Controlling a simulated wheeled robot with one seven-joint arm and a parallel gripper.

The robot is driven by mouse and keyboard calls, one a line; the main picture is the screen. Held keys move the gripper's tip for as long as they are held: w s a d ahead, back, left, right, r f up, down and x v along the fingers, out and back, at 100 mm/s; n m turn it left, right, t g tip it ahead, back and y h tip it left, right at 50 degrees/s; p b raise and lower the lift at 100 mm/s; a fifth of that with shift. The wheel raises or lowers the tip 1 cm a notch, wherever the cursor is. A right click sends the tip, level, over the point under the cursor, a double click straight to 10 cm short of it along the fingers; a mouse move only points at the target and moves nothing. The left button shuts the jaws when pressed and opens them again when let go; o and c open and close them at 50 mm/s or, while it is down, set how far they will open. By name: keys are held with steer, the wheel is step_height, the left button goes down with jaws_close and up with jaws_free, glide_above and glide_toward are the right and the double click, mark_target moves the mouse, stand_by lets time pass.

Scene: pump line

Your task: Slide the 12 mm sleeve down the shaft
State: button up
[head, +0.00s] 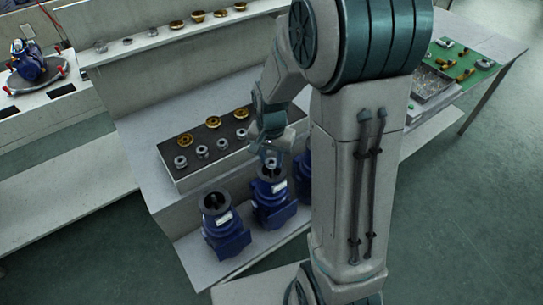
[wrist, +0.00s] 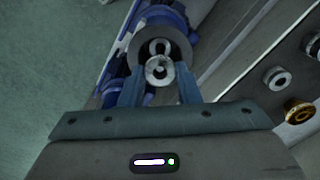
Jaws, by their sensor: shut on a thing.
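My gripper (head: 270,155) is over the middle blue pump (head: 272,207), pointing down at its open top. In the wrist view the two fingers (wrist: 159,84) are shut on a small grey metal sleeve (wrist: 159,70). The sleeve's round end faces the camera. Beyond it is the pump's dark round opening (wrist: 178,38), with a bright metal part (wrist: 160,46) inside, which looks like the shaft end. The sleeve overlaps this part in the view; I cannot tell whether it is around the shaft or above it. The sleeve's size marking is not readable.
Another blue pump (head: 225,228) stands to the left, and a third (head: 303,178) is partly hidden by my arm. A dark-topped tray (head: 205,134) behind holds several grey sleeves and brass parts. A green-topped bench (head: 478,74) with parts is at the right.

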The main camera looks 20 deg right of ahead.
steer(key=shift+f, duration=0.3)
steer(key=o, duration=1)
steer(key=shift+o, duration=0.2)
step_height(320, 180, up, 14)
steer(key=shift+b, duration=0.4)
